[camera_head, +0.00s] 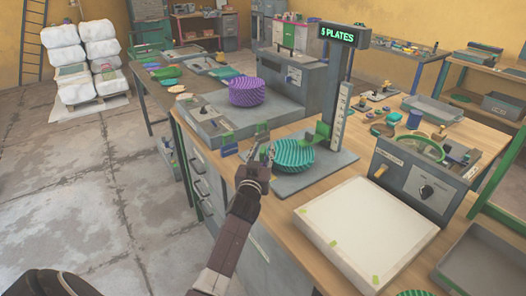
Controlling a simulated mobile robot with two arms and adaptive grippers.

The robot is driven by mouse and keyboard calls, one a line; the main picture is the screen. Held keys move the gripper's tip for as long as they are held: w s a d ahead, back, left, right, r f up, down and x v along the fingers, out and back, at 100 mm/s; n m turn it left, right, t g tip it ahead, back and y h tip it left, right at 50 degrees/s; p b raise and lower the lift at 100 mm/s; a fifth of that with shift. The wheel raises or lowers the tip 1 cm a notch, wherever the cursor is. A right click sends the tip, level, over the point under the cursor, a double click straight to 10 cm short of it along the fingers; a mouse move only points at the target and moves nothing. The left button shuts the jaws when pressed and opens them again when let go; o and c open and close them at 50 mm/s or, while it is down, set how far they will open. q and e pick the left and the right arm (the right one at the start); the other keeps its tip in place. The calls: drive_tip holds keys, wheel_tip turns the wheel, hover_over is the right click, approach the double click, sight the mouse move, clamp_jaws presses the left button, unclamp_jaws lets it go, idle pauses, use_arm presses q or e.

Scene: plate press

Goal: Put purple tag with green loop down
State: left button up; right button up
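My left gripper (266,150) is over the near workbench, beside the front left of a teal ribbed stack (294,154). Its fingers are small and dark, and I cannot tell whether they are open or shut, or what is between them. Small green pieces (229,148) show near the gripper. I cannot make out a purple tag with a green loop. A green ring-shaped loop (425,147) lies on the grey machine at the right, but no purple tag shows clearly on it. My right gripper is not in view.
A post with a "5 PLATES" display (338,34) stands behind the teal stack. A purple ribbed stack (247,91) sits on a grey press behind the gripper. A pale flat board (366,226) covers the front of the bench. A grey tray (432,108) stands at the back right.

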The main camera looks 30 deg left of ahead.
use_arm(q)
drive_tip(key=shift+s+r, duration=0.1)
drive_tip(key=shift+r, duration=0.05)
drive_tip(key=v, duration=1.1)
drive_tip(key=shift+s+d+b, duration=0.2)
drive_tip(key=shift+s+b, duration=0.15)
drive_tip(key=shift+b, duration=0.05)
